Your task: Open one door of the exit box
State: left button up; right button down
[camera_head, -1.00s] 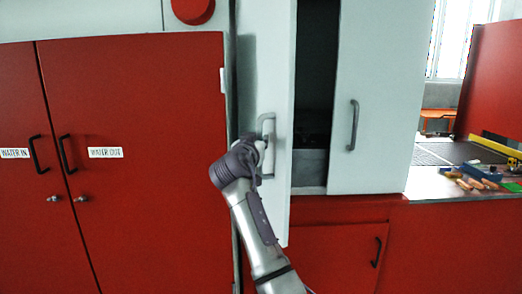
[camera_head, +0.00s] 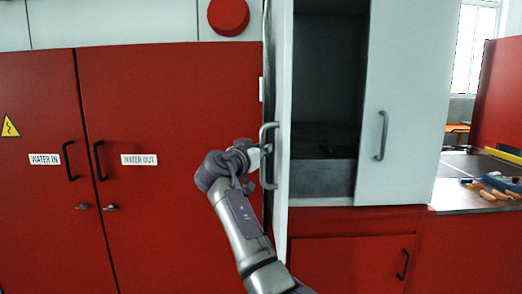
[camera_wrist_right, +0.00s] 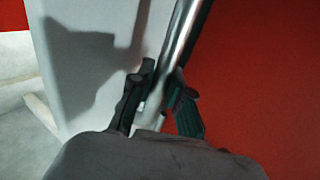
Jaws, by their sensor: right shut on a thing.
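The exit box is pale, with a dark interior (camera_head: 328,95) showing between its two doors. Its left door (camera_head: 284,215) stands swung well out and is seen nearly edge-on. Its right door (camera_head: 405,110) is closed and has a grey vertical handle (camera_head: 382,136). My right gripper (camera_head: 262,152) is at the left door's handle (camera_head: 266,132). In the right wrist view, my right gripper's fingers (camera_wrist_right: 162,100) are closed around the shiny metal handle bar (camera_wrist_right: 178,45), with the pale door panel (camera_wrist_right: 85,60) beside it. My left gripper is in neither view.
Red cabinet doors (camera_head: 175,190) labelled WATER IN and WATER OUT stand on the left, close to my arm. A red lower cupboard (camera_head: 350,265) is under the box. A worktop (camera_head: 455,195) with several orange items is at the right.

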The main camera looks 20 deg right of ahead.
jog(key=shift+d+r, duration=0.1)
jog(key=shift+r, duration=0.35)
jog(key=c, duration=1.2)
grip_release()
jog(key=shift+d+f, duration=0.1)
jog(key=shift+c, duration=0.2)
jog(key=shift+o, duration=0.7)
jog(key=shift+w+d+f, duration=0.1)
jog(key=shift+w+f, duration=0.1)
jog(key=shift+f, duration=0.05)
jog(key=v, duration=0.7)
jog(key=shift+s+a, duration=0.25)
jog(key=shift+s, duration=0.05)
